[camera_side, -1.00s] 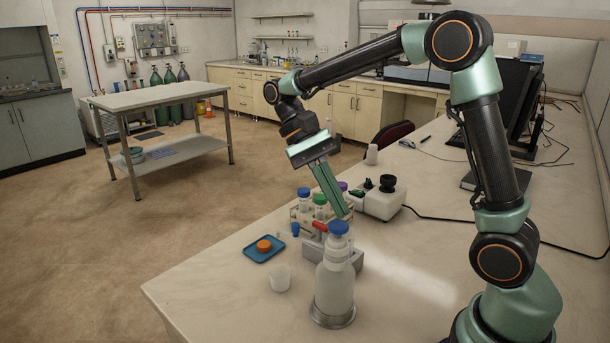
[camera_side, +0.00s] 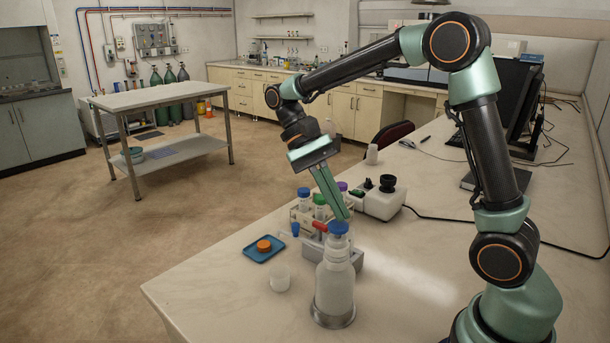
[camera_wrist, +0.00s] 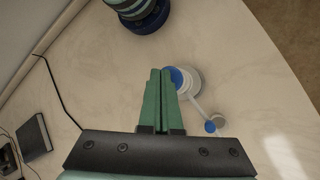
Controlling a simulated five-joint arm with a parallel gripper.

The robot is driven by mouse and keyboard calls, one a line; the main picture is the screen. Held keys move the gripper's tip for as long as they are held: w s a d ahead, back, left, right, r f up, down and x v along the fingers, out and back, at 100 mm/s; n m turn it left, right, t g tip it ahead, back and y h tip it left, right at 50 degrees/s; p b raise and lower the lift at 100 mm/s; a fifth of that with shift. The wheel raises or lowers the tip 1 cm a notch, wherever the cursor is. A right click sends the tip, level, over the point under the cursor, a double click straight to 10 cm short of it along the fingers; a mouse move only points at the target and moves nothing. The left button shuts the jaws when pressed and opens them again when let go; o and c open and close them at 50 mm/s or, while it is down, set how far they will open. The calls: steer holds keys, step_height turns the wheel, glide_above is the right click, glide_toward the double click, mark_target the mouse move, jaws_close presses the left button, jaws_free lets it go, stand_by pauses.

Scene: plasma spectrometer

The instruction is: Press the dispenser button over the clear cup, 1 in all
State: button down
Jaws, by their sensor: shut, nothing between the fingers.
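The dispenser is a pale bottle (camera_side: 335,285) standing upright on the bench, with a blue button (camera_side: 338,228) on top. The clear cup (camera_side: 280,279) stands on the bench to its left. My gripper (camera_side: 345,215) points down with its fingers together and empty, its tips just above the blue button. I cannot tell whether they touch it. In the wrist view the fingertips (camera_wrist: 160,72) lie beside the blue button (camera_wrist: 177,77) and partly overlap its edge. A thin pale arm runs from the bottle towards a small blue disc and the cup.
A blue tray (camera_side: 252,254) with an orange cap (camera_side: 264,246) lies left. A rack of capped tubes (camera_side: 302,213) stands behind the bottle. A white device (camera_side: 384,204) with black knobs is right of the rack.

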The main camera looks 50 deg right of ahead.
mark_target(337, 222)
steer(key=shift+f, duration=0.75)
stand_by(0.7)
steer(key=shift+r, duration=1.2)
steer(key=shift+r, duration=2.5)
